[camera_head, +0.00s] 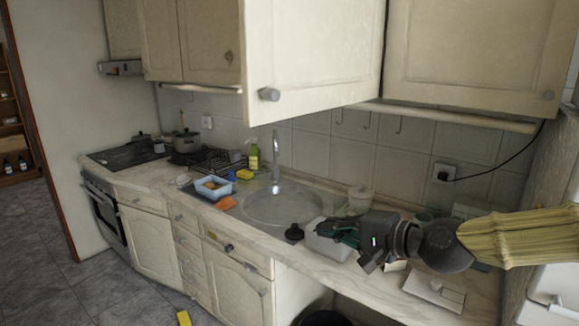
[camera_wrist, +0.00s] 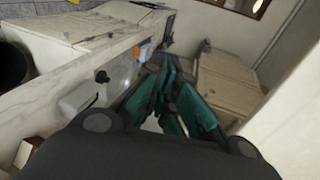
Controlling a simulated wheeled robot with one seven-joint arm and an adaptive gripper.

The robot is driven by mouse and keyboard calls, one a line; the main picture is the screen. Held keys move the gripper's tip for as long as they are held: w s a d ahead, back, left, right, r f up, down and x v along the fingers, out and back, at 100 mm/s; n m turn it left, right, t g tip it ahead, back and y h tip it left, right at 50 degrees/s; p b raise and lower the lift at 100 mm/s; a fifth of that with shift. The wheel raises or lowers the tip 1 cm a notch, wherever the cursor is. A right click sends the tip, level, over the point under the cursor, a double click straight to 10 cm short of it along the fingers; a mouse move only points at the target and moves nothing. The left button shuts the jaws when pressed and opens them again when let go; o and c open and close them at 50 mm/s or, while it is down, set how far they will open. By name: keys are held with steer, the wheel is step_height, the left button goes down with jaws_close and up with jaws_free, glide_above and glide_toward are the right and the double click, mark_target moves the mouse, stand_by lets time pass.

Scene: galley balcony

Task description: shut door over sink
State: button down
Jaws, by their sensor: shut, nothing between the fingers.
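The cream cabinet door (camera_head: 312,50) over the sink stands open, swung out from the wall cabinet. Its round grey knob (camera_head: 268,94) is at its lower left corner. The round metal sink (camera_head: 284,207) with its upright tap lies below it in the counter. My gripper (camera_head: 335,231) is right of the sink, below the door and clear of it. Its dark fingers with green pads are shut and empty, pointing left; they also show in the wrist view (camera_wrist: 172,80). The knob cannot be made out in the wrist view.
A neighbouring closed cabinet door (camera_head: 475,55) is at the right. A white canister (camera_head: 360,198), a pale tub (camera_head: 330,245) and a dark round item (camera_head: 294,233) stand near my gripper. A blue tray (camera_head: 213,188) and a green spray bottle (camera_head: 254,157) are left of the sink.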

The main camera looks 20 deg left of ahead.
step_height(320, 180, up, 22)
steer(key=s+d+t+y, duration=0.1)
steer(key=s+d+y, duration=0.1)
steer(key=d+y, duration=0.1)
steer(key=p, duration=0.4)
glide_toward(279, 113)
steer(key=shift+n, duration=0.4)
steer(key=x, duration=0.4)
steer(key=shift+w+a+r, duration=0.1)
steer(key=shift+a+r, duration=0.05)
steer(key=shift+a, duration=0.15)
steer(key=shift+p+x, duration=0.7)
steer(key=shift+x, duration=0.55)
